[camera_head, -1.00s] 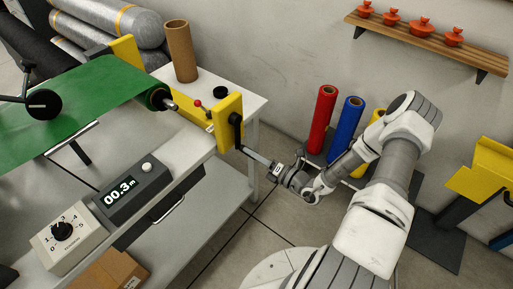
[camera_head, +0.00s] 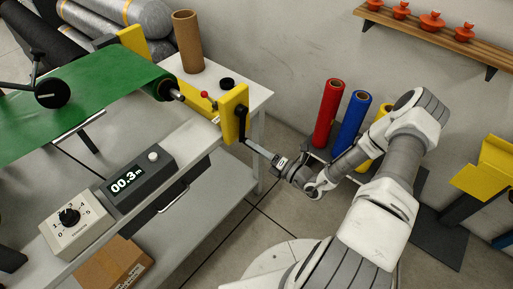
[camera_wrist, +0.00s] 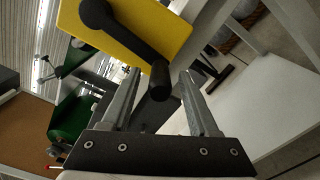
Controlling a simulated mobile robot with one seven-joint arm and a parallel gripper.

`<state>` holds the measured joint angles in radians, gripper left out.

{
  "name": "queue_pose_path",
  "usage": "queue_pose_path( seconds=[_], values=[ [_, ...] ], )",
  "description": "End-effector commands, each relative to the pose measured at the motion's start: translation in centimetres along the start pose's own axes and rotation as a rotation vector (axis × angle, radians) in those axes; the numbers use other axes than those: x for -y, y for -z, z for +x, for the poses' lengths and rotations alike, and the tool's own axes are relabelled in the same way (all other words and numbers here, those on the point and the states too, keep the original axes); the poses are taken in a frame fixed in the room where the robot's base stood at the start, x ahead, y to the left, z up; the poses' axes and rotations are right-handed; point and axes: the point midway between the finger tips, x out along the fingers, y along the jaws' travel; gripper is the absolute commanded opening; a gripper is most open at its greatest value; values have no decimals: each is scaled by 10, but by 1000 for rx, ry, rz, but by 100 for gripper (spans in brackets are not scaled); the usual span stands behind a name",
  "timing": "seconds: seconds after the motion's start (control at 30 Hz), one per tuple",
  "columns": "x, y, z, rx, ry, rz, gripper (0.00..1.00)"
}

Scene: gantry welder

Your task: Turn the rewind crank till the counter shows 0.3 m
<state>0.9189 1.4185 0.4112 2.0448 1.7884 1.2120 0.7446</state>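The rewind crank is a black arm (camera_head: 241,122) on the outer face of a yellow end plate (camera_head: 232,100). In the wrist view the crank arm (camera_wrist: 118,32) slants down to a black handle (camera_wrist: 160,82). My gripper (camera_wrist: 160,75) has its fingers apart, with the handle between their tips and gaps visible on both sides. In the head view my gripper (camera_head: 251,145) reaches the crank from the lower right; the handle itself is hard to make out. The counter (camera_head: 132,180) on the bench front reads 00.3 m.
The green web (camera_head: 90,105) runs to a roller beside the yellow plate. A dial box (camera_head: 75,225) sits left of the counter. A cardboard tube (camera_head: 187,42) stands on the bench. Red (camera_head: 328,113) and blue (camera_head: 352,122) rolls stand behind my arm.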

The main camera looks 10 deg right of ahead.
Motion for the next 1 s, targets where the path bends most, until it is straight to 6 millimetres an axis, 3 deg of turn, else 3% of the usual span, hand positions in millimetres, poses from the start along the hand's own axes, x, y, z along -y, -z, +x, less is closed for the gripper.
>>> queue_pose_path(
  seconds=[0.2, 0.33, 0.8, 1.0],
  values=[
    [0, -2, -2, 3, 0, -1, 61],
    [0, -2, -17, 4, 2, -1, 61],
    [1, -2, -127, 5, 3, -2, 61],
    [0, -1, -160, 3, 1, -1, 61]
  ],
)
